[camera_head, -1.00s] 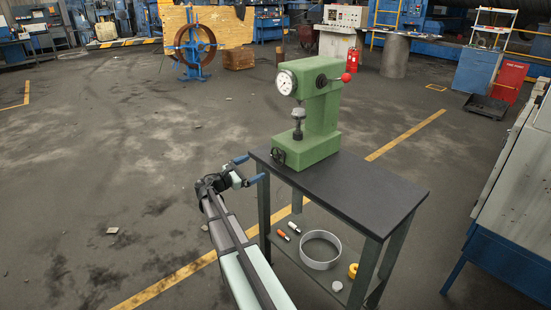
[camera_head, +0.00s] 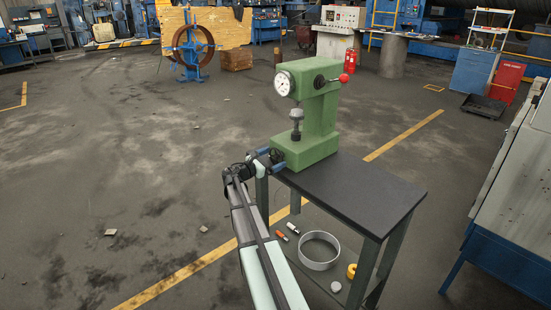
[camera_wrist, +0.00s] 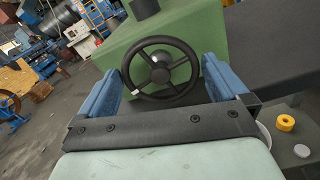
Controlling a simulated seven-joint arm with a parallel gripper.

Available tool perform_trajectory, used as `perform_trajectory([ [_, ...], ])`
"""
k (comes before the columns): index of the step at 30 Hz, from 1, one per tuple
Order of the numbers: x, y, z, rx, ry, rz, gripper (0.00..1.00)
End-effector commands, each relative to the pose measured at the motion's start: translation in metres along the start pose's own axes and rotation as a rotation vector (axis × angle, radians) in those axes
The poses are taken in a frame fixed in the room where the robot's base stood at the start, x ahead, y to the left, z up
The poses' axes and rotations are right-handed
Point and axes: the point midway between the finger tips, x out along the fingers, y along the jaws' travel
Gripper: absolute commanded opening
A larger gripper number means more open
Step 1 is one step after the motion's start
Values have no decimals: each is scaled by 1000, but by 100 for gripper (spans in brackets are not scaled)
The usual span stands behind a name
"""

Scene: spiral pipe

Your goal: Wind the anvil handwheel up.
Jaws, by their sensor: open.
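The green hardness tester (camera_head: 318,115) stands on the dark-topped table (camera_head: 375,195), with a dial gauge (camera_head: 284,83) at its upper front. The grey anvil (camera_head: 297,125) sits on a screw below the tester's head, with a gap above it. In the head view my gripper (camera_head: 268,161) partly covers the wheel.
A lower shelf holds a metal ring (camera_head: 319,250), an orange-handled item (camera_head: 281,237) and a yellow ring (camera_head: 351,271). A red-knobbed lever (camera_head: 343,78) sticks out at the tester's upper right.

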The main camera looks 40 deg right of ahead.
Motion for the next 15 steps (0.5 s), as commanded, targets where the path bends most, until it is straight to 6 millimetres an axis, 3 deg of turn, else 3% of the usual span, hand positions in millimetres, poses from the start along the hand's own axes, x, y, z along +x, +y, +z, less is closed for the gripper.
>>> perform_trajectory([
  [6, 16, 0, 0, 0, 0, 0, 100],
  [15, 19, 0, 0, 0, 0, 1, 100],
])
